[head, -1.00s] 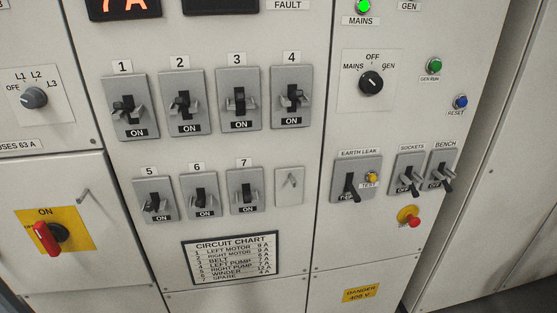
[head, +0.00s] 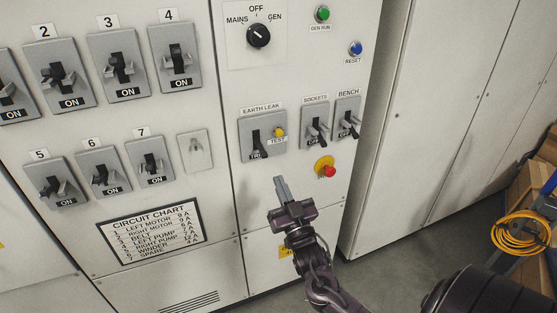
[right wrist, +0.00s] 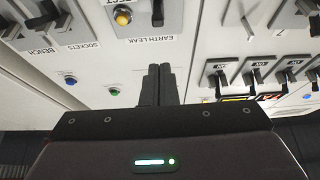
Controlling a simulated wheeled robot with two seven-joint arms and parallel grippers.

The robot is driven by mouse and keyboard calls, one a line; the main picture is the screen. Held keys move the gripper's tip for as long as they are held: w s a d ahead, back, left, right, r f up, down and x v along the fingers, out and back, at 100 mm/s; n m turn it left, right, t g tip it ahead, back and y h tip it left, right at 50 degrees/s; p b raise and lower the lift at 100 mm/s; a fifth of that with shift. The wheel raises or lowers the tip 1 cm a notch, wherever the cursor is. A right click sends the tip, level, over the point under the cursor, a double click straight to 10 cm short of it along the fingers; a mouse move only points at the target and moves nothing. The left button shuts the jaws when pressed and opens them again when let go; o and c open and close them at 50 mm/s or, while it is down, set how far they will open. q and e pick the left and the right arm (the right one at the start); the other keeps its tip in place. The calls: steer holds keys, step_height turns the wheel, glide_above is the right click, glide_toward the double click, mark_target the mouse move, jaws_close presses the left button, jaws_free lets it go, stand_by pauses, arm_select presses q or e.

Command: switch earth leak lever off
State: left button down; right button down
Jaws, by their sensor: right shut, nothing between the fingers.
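The earth leak switch is a grey plate (head: 276,122) with a black lever (head: 256,144) that points down, next to a yellow TEST button (head: 279,132). The lever partly covers the label below it. My right gripper (head: 280,184) is shut and empty, in front of the panel and below the earth leak plate in the head view. In the right wrist view, which is upside down, the shut fingers (right wrist: 158,82) point toward the lever (right wrist: 157,13), and a gap shows between them in the picture. My left gripper is not in view.
The sockets lever (head: 319,140) and bench lever (head: 350,130) stand just right of it. A red stop button (head: 329,171) on yellow sits below. Numbered breakers are to the left. Tall cabinets (head: 440,110) and a coiled yellow cable (head: 524,232) are at right.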

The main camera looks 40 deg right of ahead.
step_height(320, 180, up, 3)
step_height(320, 180, up, 4)
steer(key=p, duration=0.4)
glide_above(265, 158)
steer(key=s, duration=0.2)
steer(key=f, duration=0.2)
steer(key=shift+a+f+h, duration=0.25)
steer(key=shift+f+h, duration=0.05)
steer(key=shift+f, duration=0.1)
steer(key=shift+w+f, duration=0.1)
steer(key=shift+f, duration=0.6)
steer(key=f+t+b, duration=0.1)
steer(key=t+b, duration=0.1)
steer(key=b, duration=0.4)
steer(key=f+t+b, duration=0.2)
steer(key=b, duration=0.5)
steer(key=shift+w, duration=0.2)
steer(key=shift+d, duration=0.1)
